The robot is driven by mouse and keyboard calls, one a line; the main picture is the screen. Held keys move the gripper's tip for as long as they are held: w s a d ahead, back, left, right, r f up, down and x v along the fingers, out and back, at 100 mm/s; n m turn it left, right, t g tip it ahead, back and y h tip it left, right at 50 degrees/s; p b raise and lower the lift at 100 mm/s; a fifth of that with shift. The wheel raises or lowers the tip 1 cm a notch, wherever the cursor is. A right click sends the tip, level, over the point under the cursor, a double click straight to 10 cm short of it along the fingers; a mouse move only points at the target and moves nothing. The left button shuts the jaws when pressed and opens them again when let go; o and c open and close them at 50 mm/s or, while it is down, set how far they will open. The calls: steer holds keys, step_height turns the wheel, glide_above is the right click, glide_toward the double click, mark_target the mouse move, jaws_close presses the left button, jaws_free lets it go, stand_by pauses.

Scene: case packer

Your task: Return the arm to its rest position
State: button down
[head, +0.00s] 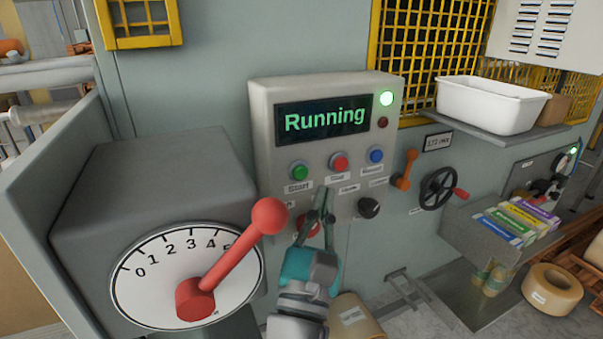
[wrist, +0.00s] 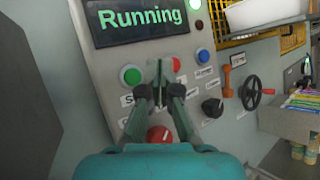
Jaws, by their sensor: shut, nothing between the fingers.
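My gripper (head: 327,190) is shut and empty in front of the grey control panel (head: 262,130), just below its row of buttons. In the wrist view its fingertips (wrist: 164,68) meet in front of the panel between the green and blue buttons. The panel display (head: 325,117) reads "Running" in green, and a lamp (head: 386,98) at its upper right is lit green. A green Start button (head: 299,171), a red button (head: 339,161) and a blue button (head: 376,156) sit below it. A red knob (wrist: 159,134) lower down is partly hidden behind my gripper.
A grey box with a dial (head: 146,266) and red lever (head: 268,215) juts out at the left. An orange handle (head: 404,170), a black handwheel (head: 437,188), a white bin (head: 490,104) on a shelf and a tray of colored cartons (head: 515,222) are at the right. Tape rolls (head: 552,289) lie below.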

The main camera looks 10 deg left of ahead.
steer(key=s+d+f+m+g+y, duration=0.1)
steer(key=s+d+f+m+g, duration=0.2)
steer(key=f, duration=0.7)
steer(key=s+d+f+m+y, duration=0.25)
steer(key=s+d+f, duration=0.2)
steer(key=f, duration=0.45)
steer(key=s+d+f+m+g+y, duration=0.1)
steer(key=s+d+f+m+g, duration=0.25)
steer(key=f, duration=0.65)
steer(key=s+d+f+m+h, duration=0.1)
steer(key=s+d+m, duration=0.3)
steer(key=s+m, duration=0.4)
steer(key=s+d+f+m+g+h, duration=0.1)
steer(key=s+d+f+m, duration=0.3)
steer(key=s+m, duration=0.3)
steer(key=s+d+f+m+g+h, duration=0.1)
steer(key=s+d+m, duration=0.3)
steer(key=s+m, duration=0.4)
steer(key=shift+s+f+m, duration=0.3)
steer(key=shift+s+f, duration=0.5)
steer(key=shift+s, duration=1.1)
